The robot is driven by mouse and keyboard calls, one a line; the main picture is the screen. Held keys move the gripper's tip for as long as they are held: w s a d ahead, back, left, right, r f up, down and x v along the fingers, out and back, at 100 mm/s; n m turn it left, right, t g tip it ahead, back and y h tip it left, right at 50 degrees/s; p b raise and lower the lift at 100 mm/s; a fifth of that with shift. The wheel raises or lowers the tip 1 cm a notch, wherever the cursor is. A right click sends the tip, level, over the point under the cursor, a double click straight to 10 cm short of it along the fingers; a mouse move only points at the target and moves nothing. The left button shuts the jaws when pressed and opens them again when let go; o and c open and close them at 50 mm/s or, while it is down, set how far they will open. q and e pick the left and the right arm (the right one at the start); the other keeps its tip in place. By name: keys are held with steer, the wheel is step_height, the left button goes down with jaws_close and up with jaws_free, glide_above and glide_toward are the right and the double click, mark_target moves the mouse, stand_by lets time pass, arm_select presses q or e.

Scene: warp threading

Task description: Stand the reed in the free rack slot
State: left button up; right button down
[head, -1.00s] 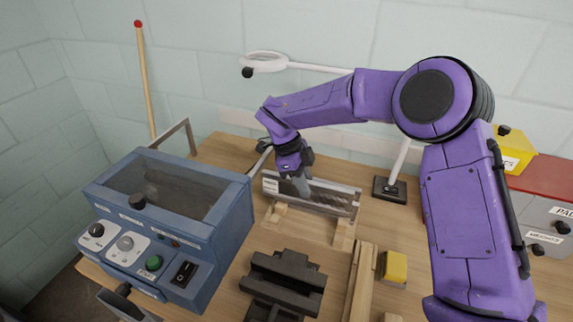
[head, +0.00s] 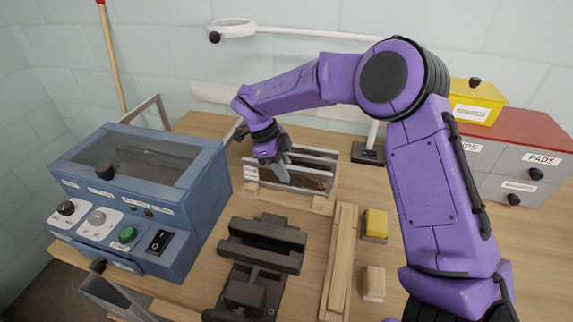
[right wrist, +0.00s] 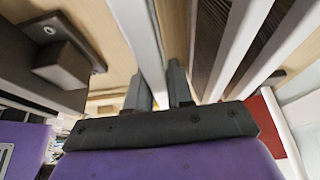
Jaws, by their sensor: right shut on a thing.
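The reed (head: 251,173) is a long, flat metal frame with a white label at its left end. My right gripper (head: 283,172) is shut on it from above, near its middle. In the right wrist view a pale bar of the reed (right wrist: 146,45) runs between the fingers (right wrist: 160,90). The reed is low over the rack, whose wooden feet (head: 322,205) show at its front. Its lower edge is at or close above the feet; I cannot tell whether it sits in a slot. Another pale frame bar (head: 316,151) shows behind it. My left gripper is out of view.
A blue machine box (head: 140,200) stands close on the left. A black clamp-like fixture (head: 262,245) and wooden rails (head: 340,262) lie in front. A yellow block (head: 375,224) and a lamp base (head: 368,153) are at the right, before grey drawers (head: 520,165).

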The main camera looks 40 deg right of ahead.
steer(key=shift+s+d+r, duration=0.1)
steer(key=shift+s+r, duration=0.1)
steer(key=shift+s, duration=0.65)
steer(key=shift+w+f, duration=0.35)
steer(key=shift+w, duration=0.15)
steer(key=shift+s, duration=0.3)
steer(key=shift+w+f, duration=0.15)
steer(key=shift+f, duration=0.2)
steer(key=c, duration=0.9)
jaws_free()
steer(key=v, duration=1)
steer(key=shift+r, duration=0.3)
